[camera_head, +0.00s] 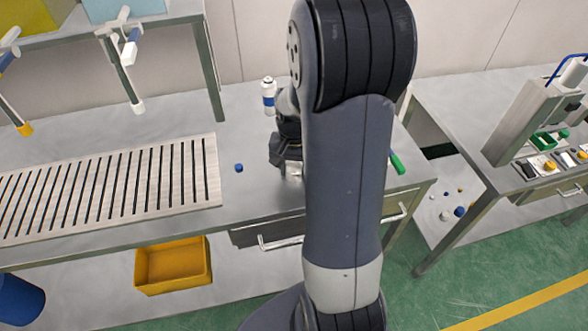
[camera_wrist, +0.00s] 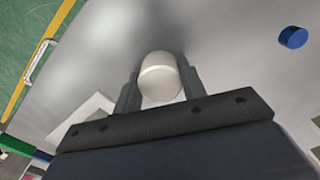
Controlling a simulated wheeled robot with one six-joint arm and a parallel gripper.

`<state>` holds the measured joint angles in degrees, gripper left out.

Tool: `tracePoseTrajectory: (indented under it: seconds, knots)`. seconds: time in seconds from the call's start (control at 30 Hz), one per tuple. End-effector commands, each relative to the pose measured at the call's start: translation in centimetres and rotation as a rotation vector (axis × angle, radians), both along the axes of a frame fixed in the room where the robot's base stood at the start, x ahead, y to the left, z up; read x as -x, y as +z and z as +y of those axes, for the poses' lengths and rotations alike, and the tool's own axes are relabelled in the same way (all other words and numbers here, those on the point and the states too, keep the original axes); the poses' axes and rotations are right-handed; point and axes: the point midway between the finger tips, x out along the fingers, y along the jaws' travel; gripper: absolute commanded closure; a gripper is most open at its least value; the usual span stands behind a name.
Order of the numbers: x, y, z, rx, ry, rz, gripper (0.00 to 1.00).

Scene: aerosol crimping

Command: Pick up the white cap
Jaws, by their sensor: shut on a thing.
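The white cap (camera_wrist: 159,77) sits between the two fingers of my gripper (camera_wrist: 160,90) in the wrist view. The fingers are shut on it, one on each side. The grey metal table top lies beyond the cap; I cannot tell whether the cap touches it. In the head view my gripper (camera_head: 288,168) is low over the table, partly behind my own arm. The cap is mostly hidden there.
A blue cap (camera_wrist: 293,37) lies on the table, also visible in the head view (camera_head: 239,168). A white and blue can (camera_head: 269,96) stands behind my gripper. A slatted metal grate (camera_head: 110,190) covers the left. A green object (camera_head: 397,163) lies near the right edge.

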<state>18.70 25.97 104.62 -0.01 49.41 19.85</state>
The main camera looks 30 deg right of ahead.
Motion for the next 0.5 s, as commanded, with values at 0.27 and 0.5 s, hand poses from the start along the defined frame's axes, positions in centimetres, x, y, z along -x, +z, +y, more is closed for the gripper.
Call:
tracePoseTrajectory:
  seconds: [0.27,0.5]
  knots:
    - [0.0,0.0,0.0,0.000,0.000,0.000,0.82]
    - [-0.1,1.3,0.0,0.001,0.000,-0.003,0.82]
